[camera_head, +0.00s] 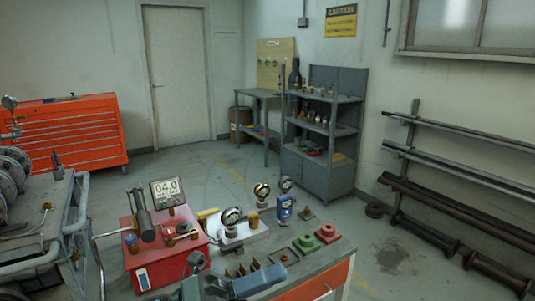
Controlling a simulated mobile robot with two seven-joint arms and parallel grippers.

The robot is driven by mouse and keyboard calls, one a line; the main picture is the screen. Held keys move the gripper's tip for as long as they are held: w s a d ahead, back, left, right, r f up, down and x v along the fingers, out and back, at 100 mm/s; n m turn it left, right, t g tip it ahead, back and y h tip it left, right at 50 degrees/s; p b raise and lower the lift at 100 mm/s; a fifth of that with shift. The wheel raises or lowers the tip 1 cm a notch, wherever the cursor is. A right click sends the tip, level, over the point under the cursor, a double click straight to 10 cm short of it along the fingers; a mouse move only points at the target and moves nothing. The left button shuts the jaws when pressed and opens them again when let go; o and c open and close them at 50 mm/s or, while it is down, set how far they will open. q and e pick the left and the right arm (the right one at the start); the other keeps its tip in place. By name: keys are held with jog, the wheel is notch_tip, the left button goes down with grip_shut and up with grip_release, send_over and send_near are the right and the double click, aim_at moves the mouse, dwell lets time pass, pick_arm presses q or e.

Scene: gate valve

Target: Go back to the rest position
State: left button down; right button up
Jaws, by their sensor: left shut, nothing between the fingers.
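My left gripper (57,163) shows small and dark at the left, above the grey tubing. Its fingers look shut, with nothing seen between them. It is apart from the workbench. My right gripper is not in view. On the workbench (330,262) stands a red box (143,265) with a display (168,191) reading about 04.0. Gauges (231,217) stand beside it. A green flanged part (305,243) and a red one (327,232) lie at the right. A blue-grey fixture (258,281) sits at the front edge, partly cut off.
A red tool chest (75,130) stands at the back left. A grey shelf unit (325,175) and a table (257,95) stand at the back. Pipes on a rack (450,165) line the right wall. The floor (205,165) behind the workbench is clear.

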pick_arm(q)
jog(key=w+a+f+n+t+y, duration=0.1)
jog(key=a+f+n+t+y, duration=0.2)
jog(key=f+n+t+y, duration=0.45)
jog(key=w+a+f+n+t+y, duration=0.1)
jog(key=a+f+n+t+y, duration=0.2)
jog(key=n, duration=0.8)
jog(key=w+a+f+n+t+y, duration=0.1)
jog(key=a+f+n+t+y, duration=0.25)
jog(key=f+n, duration=0.4)
jog(key=s+a+f+n+g+y, duration=0.2)
jog(key=s+f+n+g, duration=0.1)
jog(key=s+f+n, duration=0.2)
jog(key=s+a+f+n+g+y+p, duration=0.1)
jog(key=s+a+f+n+g+y, duration=0.1)
jog(key=s+f+n, duration=0.3)
notch_tip(320, 180, down, 4)
jog(key=shift+s+a+f+n+g+y, duration=0.2)
jog(key=shift+s+a+n+g+y, duration=0.15)
jog(key=shift+s+g+y, duration=0.6)
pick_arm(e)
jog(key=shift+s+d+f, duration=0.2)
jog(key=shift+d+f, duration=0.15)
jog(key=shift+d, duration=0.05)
